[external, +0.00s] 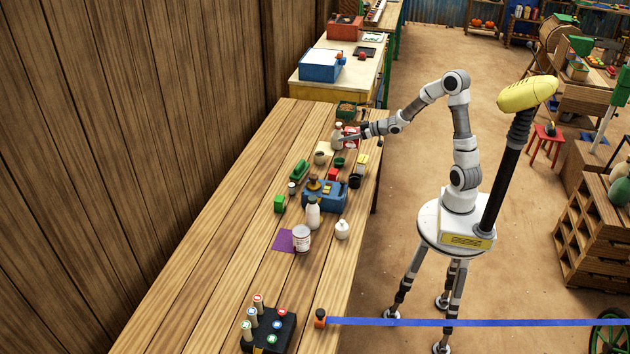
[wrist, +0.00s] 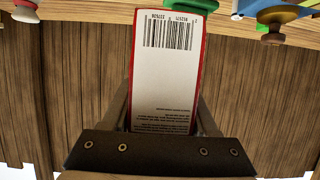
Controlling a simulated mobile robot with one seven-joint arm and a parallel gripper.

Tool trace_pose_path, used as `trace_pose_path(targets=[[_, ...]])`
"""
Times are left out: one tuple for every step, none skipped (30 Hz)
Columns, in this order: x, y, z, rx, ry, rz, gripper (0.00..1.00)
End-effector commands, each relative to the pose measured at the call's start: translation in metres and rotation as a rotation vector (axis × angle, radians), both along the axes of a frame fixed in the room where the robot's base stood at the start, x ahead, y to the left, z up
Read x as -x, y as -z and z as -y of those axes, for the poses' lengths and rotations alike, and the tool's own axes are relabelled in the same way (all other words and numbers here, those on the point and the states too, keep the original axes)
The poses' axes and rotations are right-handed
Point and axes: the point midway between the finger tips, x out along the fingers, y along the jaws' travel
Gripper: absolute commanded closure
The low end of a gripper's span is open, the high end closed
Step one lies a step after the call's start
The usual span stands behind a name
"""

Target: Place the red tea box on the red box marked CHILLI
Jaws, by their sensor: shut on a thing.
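In the wrist view a box (wrist: 167,75) with a white barcoded face and red edges stands between the two fingers of my gripper (wrist: 163,108), which is shut on it. In the external view my gripper (external: 347,138) is at the far right part of the wooden table, at a red and white box (external: 352,133) that looks like the held tea box. A small red block (external: 332,174) shows nearer, by the blue scale. No CHILLI marking is readable, so I cannot tell whether this block is that box.
A pale bottle (external: 337,136) stands just left of my gripper. A blue scale (external: 325,195), green box (external: 279,203), white bottle (external: 313,213), tin (external: 301,239) and white jar (external: 342,229) stand nearer. The table's left side (external: 215,235) is clear.

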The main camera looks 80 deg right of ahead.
Motion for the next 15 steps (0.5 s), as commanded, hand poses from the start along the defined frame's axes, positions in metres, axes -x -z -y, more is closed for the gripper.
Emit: trace_pose_path(targets=[[-0.009, 0.014, -0.011, -0.003, -0.006, -0.001, 0.96], [-0.013, 0.019, -0.016, -0.003, -0.006, -0.001, 0.96], [-0.02, 0.024, -0.023, -0.004, -0.006, -0.001, 0.96], [-0.024, 0.028, -0.028, -0.004, -0.006, 0.0, 0.96], [-0.029, 0.031, -0.032, -0.002, -0.006, 0.0, 0.96], [-0.035, 0.037, -0.039, -0.003, -0.006, -0.001, 0.96], [-0.039, 0.041, -0.044, -0.003, -0.005, -0.002, 0.96], [-0.043, 0.044, -0.048, -0.003, -0.004, -0.002, 0.96], [-0.049, 0.048, -0.053, -0.002, -0.005, -0.001, 0.96], [-0.052, 0.05, -0.056, -0.002, -0.003, -0.001, 0.96], [-0.055, 0.052, -0.06, -0.001, -0.004, -0.001, 0.96], [-0.058, 0.055, -0.063, -0.002, -0.001, -0.001, 0.96], [-0.061, 0.056, -0.065, -0.001, -0.002, -0.001, 0.96], [-0.062, 0.057, -0.067, 0.0, -0.001, -0.001, 0.96], [-0.064, 0.058, -0.068, 0.0, 0.0, -0.001, 0.96]])
